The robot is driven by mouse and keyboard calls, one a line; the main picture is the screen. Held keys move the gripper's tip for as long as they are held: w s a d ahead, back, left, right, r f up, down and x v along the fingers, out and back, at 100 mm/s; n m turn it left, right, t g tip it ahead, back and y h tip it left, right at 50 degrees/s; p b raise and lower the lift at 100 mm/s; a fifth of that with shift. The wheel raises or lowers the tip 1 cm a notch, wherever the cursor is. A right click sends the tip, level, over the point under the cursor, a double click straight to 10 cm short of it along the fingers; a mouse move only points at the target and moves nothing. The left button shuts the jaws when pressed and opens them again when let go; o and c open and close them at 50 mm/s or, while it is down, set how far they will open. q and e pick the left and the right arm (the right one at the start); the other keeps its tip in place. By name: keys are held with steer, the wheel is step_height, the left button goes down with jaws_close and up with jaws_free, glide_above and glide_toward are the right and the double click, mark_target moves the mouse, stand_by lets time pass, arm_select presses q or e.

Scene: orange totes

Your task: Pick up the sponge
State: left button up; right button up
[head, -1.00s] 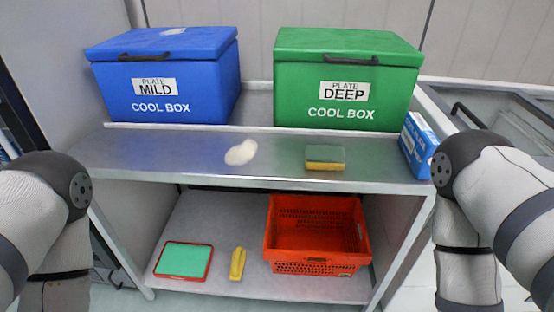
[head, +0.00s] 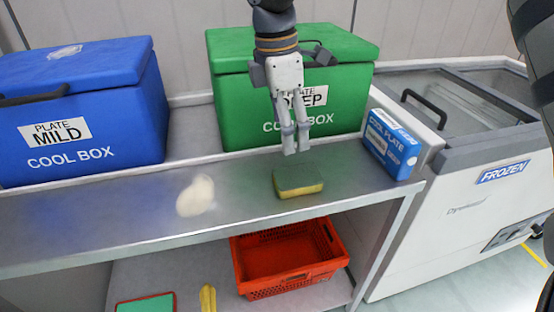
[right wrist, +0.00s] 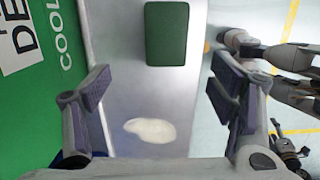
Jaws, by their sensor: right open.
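The sponge (head: 298,180), green on top and yellow below, lies flat on the steel shelf (head: 120,226) in front of the green cool box. My right gripper (head: 296,148) hangs above and just behind the sponge, pointing down, with its fingers apart and empty. In the right wrist view the sponge (right wrist: 166,33) shows its green top at the upper middle, beyond the two spread fingers (right wrist: 160,95) and apart from them.
A pale spill (head: 195,196) lies left of the sponge. The blue cool box (head: 85,120) and green cool box (head: 228,105) stand behind. A cool plate carton (head: 392,145) stands to the right. An orange tote (head: 290,262) sits below. A freezer (head: 460,210) is at right.

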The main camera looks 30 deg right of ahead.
mark_target(297, 174)
steer(key=f, duration=0.3)
steer(key=s+d+f, duration=0.1)
steer(key=f, duration=0.3)
steer(key=d+f, duration=0.1)
steer(key=f, duration=0.3)
steer(key=shift+s+f, duration=0.2)
steer(key=shift+s, duration=0.15)
steer(key=c, duration=0.8)
